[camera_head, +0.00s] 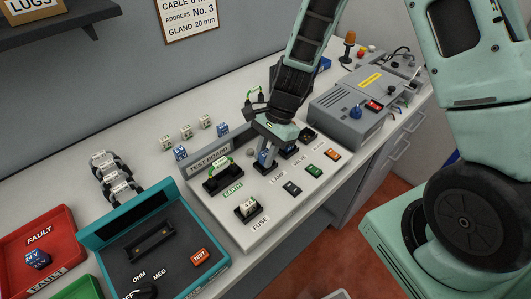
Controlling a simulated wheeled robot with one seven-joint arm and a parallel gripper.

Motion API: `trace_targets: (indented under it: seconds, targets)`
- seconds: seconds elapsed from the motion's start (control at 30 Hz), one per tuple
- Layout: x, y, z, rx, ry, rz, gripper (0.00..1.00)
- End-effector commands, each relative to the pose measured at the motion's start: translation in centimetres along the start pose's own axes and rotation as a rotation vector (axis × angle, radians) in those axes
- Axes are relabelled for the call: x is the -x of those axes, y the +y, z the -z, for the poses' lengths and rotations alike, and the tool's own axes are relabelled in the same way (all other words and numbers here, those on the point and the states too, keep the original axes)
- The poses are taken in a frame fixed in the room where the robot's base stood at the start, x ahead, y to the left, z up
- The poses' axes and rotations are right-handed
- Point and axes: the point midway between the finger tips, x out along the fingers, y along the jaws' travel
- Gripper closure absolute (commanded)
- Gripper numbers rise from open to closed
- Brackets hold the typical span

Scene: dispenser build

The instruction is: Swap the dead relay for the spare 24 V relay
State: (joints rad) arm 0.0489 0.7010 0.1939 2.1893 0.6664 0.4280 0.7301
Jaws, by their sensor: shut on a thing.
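My gripper (266,161) points down over the test board (228,228), its fingers shut on a small blue relay (263,157). The relay is mostly hidden by the fingers, and I cannot tell whether it is seated in a socket or held just above one. Another blue relay (37,259), marked 24 V, lies in the red FAULT tray (62,224) at the lower left. Two blue blocks, one at the left (180,153) and one at the right (222,129), stand on the bench behind the board.
Several white blocks (186,131) stand in the back row. A teal meter (187,224) sits left of the board, and a grey power unit (352,110) to its right. A fuse (248,208) stands in the board's front socket. A green-lead plug (221,165) is near EARTH.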

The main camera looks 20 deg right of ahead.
Motion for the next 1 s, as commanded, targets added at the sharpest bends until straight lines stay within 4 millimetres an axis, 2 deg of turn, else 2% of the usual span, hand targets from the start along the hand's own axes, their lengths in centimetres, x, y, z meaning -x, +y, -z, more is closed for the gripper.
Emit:
trace_targets:
  seconds: [1.0]
  targets:
    - [-0.81,0.05,0.34,0.0,0.001,-0.001,1.0]
